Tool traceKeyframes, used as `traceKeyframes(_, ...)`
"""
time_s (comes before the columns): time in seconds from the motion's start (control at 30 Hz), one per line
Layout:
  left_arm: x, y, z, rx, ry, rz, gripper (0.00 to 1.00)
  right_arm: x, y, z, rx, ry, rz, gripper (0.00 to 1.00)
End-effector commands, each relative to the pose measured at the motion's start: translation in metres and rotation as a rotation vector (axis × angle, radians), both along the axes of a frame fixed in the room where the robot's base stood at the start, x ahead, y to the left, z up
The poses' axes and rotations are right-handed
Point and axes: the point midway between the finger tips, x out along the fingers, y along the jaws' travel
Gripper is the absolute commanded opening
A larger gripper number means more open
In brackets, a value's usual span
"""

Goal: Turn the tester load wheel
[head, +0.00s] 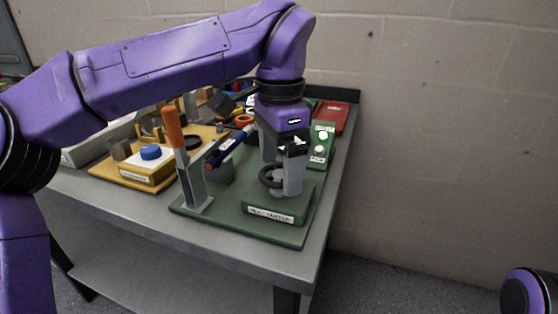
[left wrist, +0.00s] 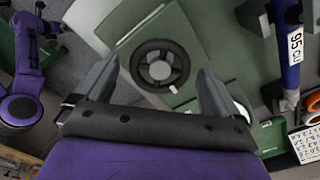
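The load wheel (left wrist: 160,66) is a small dark handwheel with a hub and a white mark on its rim. It sits on a green block of the pull tester; in the head view the wheel (head: 270,176) is partly hidden by my left gripper. My left gripper (head: 287,178) points down over the wheel. In the left wrist view its fingers (left wrist: 157,80) are open, one on each side of the wheel. I cannot tell whether they touch the rim. The tester's green base (head: 230,224) carries a label. My right gripper is not in view.
On the tester stand a lever with an orange handle (head: 174,128) and a blue tool (head: 227,148). A yellow board with a blue knob (head: 150,152) lies to the left. A red box (head: 332,116) and a green panel (head: 321,143) lie behind. The table's right edge is close by.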

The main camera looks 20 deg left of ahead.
Motion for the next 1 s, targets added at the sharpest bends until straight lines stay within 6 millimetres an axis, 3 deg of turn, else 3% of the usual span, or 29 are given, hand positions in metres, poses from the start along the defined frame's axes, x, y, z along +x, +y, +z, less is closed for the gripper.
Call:
traceKeyframes(0.27,0.0,0.0,0.005,0.0,-0.001,0.0,1.0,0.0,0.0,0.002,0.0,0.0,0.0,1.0)
traceKeyframes(0.7,0.001,-0.001,0.097,0.002,-0.002,0.001,1.0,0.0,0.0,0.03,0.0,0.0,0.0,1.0)
traceKeyframes(1.0,0.0,-0.001,0.105,0.0,0.0,-0.001,1.0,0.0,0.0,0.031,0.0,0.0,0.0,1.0)
